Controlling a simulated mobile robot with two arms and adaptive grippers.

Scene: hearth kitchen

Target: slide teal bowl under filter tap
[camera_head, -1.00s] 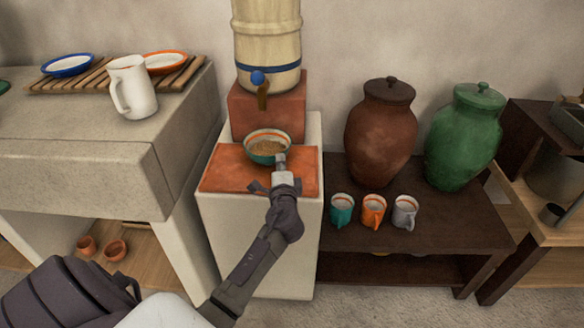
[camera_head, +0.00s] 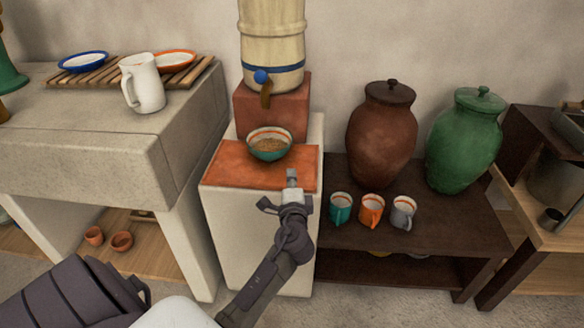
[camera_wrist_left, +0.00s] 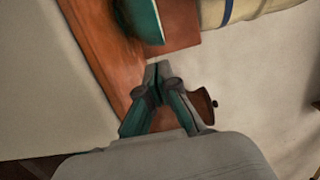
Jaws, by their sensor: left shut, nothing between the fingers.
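In the left wrist view part of the bowl (camera_wrist_left: 142,20) shows at the top edge. My left gripper (camera_head: 291,178) is shut and empty, near the slab's front right edge. It is apart from the bowl, with a gap between them. In the left wrist view its fingertips (camera_wrist_left: 158,70) are together. My right gripper is not in view.
A brick-red block (camera_head: 272,109) carries the barrel. Teal, orange and grey mugs (camera_head: 371,210) stand on the dark shelf to the right, before the brown jar (camera_head: 381,135) and green jar (camera_head: 465,140). A white pitcher (camera_head: 144,84) stands on the left counter.

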